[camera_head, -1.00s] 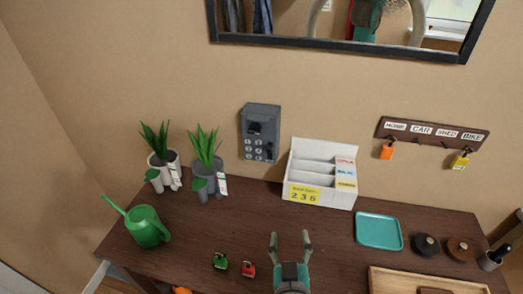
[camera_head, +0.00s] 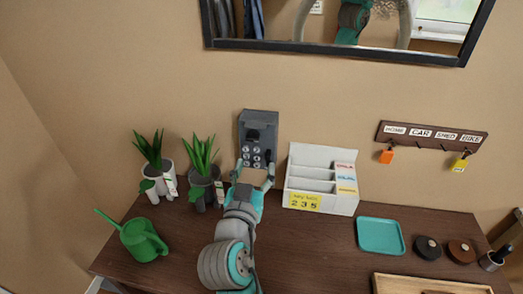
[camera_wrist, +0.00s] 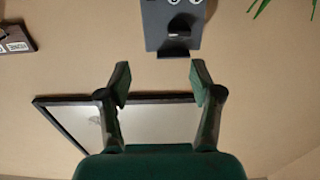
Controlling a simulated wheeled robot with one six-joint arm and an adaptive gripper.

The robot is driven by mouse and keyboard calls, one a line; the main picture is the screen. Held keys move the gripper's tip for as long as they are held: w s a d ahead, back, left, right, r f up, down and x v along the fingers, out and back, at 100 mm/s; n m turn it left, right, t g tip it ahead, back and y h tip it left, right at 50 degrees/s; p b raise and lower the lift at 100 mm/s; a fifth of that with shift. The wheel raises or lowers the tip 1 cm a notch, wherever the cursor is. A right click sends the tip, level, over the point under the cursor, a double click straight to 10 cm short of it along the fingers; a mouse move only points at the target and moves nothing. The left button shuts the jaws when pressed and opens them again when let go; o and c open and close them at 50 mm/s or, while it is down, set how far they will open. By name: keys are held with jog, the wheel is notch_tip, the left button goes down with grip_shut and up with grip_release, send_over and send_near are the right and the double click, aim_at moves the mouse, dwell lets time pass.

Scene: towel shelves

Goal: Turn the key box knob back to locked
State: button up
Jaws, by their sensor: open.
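The grey key box (camera_head: 259,122) hangs on the wall above the table, with a dark part near its top and round buttons below. Its lower part is partly covered by my gripper in the head view. I cannot make out the knob or which way it is turned. My gripper (camera_head: 254,174) is open and empty, in front of the box's lower end. In the wrist view, which looks upside down, the key box (camera_wrist: 158,20) is cut off by the top edge. There my gripper (camera_wrist: 160,80) has its fingers spread below the box in the picture, with wall between them.
Two potted plants (camera_head: 198,158) stand left of my arm, beside a green watering can (camera_head: 142,240). A white sorter (camera_head: 336,202) with a yellow key box card reading 2 3 5 stands right. A key rack (camera_head: 433,137) and framed mirror (camera_head: 340,52) hang on the wall. A teal tray (camera_head: 380,236) lies right.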

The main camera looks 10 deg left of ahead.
jog(key=w, duration=0.7)
jog(key=shift+d, duration=0.15)
jog(key=shift+c, duration=0.2)
grip_shut()
jog(key=shift+o, duration=0.2)
grip_release()
jog(key=shift+s, duration=0.2)
jog(key=s+d, duration=0.2)
jog(key=s, duration=1.3)
jog(key=shift+d, duration=0.35)
